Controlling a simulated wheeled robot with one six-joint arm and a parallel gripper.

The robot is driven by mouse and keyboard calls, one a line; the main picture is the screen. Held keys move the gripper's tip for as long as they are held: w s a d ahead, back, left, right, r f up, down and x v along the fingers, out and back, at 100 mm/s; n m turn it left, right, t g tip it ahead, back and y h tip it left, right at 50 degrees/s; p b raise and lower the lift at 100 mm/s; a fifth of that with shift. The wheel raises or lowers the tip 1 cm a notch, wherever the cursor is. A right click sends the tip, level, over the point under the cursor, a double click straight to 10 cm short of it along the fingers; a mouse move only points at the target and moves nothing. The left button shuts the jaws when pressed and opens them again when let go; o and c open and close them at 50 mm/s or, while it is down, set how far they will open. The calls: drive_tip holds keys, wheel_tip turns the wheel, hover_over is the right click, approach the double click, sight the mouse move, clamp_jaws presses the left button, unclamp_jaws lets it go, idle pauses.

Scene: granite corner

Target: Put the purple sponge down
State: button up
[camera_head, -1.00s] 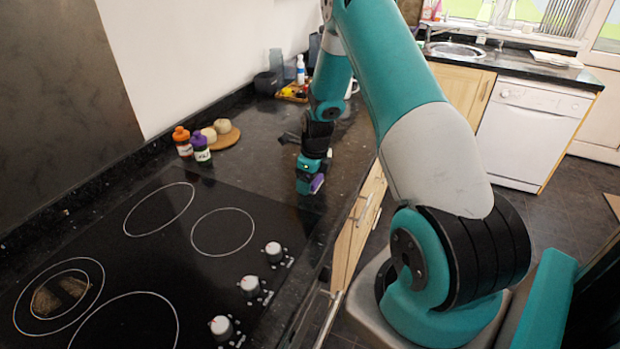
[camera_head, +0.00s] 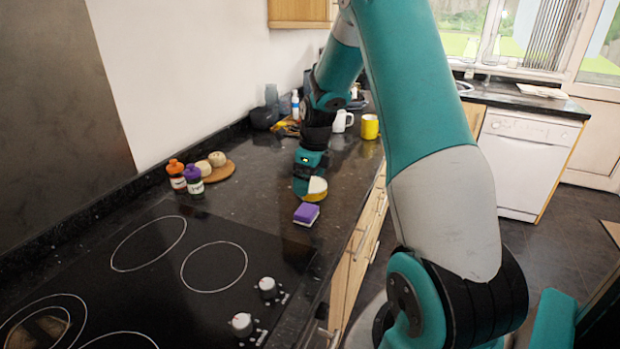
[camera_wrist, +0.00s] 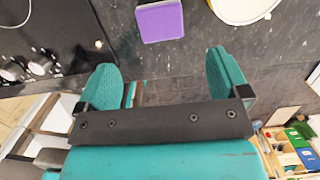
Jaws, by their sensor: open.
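The purple sponge (camera_head: 306,214) lies on the dark granite countertop (camera_head: 262,205), just right of the hob's far corner. It has a purple top and a paler lower edge. My gripper (camera_head: 303,187) is just beyond it in the head view, apart from it. In the wrist view my gripper (camera_wrist: 166,78) has its two teal fingers wide apart with nothing between them. The sponge (camera_wrist: 160,21) shows there past the fingertips, clear of both.
A yellow-and-white round thing (camera_head: 317,189) is beside my gripper, partly hidden. A yellow mug (camera_head: 370,127) and white mug (camera_head: 342,121) stand farther back. Orange-capped (camera_head: 177,177) and purple-capped (camera_head: 194,181) jars stand left. The black hob (camera_head: 150,265) is nearest.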

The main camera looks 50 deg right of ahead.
drive_tip(key=s+a+r+n+y, duration=0.1)
drive_tip(key=s+a+r+n, duration=0.15)
drive_tip(key=a+n, duration=0.4)
drive_tip(key=s+a+r+n, duration=0.1)
drive_tip(key=a+r+n, duration=0.35)
drive_tip(key=a, duration=0.35)
drive_tip(key=s+a+r+n+y, duration=0.1)
drive_tip(key=a+r+n, duration=0.2)
drive_tip(key=a+n, duration=0.4)
drive_tip(key=s+a+r+n+y, duration=0.1)
drive_tip(key=s+a+r+n, duration=0.1)
drive_tip(key=s+a+n, duration=0.5)
drive_tip(key=s+a+r+n+g, duration=0.1)
drive_tip(key=s+a+r+n, duration=0.1)
drive_tip(key=s+a+n, duration=0.5)
drive_tip(key=s+n, duration=0.4)
drive_tip(key=n, duration=0.3)
drive_tip(key=shift+s+a+r+y, duration=0.15)
drive_tip(key=shift+s+a+y, duration=0.1)
drive_tip(key=shift+y, duration=0.15)
